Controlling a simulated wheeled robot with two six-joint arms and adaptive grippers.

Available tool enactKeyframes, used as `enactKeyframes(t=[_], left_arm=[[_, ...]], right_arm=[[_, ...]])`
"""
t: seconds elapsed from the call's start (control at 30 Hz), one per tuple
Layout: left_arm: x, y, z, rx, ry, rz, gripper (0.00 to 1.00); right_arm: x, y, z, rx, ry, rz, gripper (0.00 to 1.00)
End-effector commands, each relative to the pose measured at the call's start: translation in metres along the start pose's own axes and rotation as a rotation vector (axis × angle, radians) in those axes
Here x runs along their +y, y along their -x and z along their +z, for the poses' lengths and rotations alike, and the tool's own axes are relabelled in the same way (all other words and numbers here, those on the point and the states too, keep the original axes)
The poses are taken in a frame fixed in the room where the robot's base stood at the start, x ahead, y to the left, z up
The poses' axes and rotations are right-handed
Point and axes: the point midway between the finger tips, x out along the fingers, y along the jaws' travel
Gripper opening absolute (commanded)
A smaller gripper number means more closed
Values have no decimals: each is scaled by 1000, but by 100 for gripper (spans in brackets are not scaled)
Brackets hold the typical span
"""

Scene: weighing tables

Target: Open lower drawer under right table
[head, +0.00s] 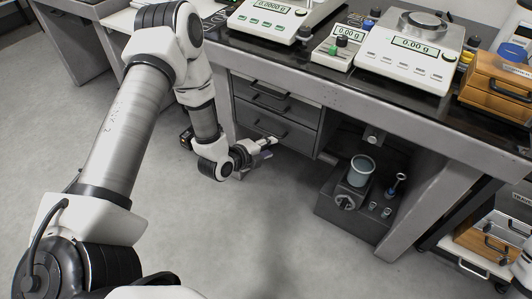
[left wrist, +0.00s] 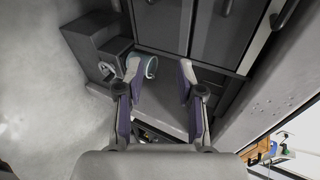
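The right table (head: 330,93) has a black top and a grey drawer unit beneath it. The lower drawer (head: 298,139) is the bottom front in the head view and looks closed; its dark bar handle (head: 270,131) is near my gripper. My left gripper (head: 268,148) is in front of and slightly below that handle, apart from it as far as I can tell. In the left wrist view, my left gripper (left wrist: 159,75) is open with nothing between its fingers. Drawer fronts (left wrist: 222,38) show beyond the fingertips there. My right gripper is not in view.
A grey box (head: 333,205) with a pale cup (head: 360,170) stands under the table, right of the drawers. Scales (head: 408,55) stand on the tabletop. Wooden drawer boxes (head: 497,85) are at the far right. The grey floor (head: 190,230) before the drawers is clear.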

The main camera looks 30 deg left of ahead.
Motion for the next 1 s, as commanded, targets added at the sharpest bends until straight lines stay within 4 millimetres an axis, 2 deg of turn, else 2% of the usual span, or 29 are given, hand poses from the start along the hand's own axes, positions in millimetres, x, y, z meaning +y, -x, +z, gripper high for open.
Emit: enactKeyframes(t=[0.03, 0.1, 0.2, 0.3, 0.53, 0.8, 1.0], left_arm=[[28, -28, 19, -26, -14, -66, 37], [32, -44, 43, -59, -8, -147, 37], [44, -58, 73, -106, 21, -220, 37], [51, -63, 89, -136, 47, -258, 37], [44, -71, 94, -142, 51, -278, 37], [33, -119, 100, -141, 50, -277, 37], [25, -137, 104, -142, 54, -275, 37]], right_arm=[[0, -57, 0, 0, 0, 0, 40], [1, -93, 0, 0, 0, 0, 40], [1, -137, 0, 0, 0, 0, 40], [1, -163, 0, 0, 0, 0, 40], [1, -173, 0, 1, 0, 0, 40], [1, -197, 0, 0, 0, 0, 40], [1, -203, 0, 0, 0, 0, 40]])
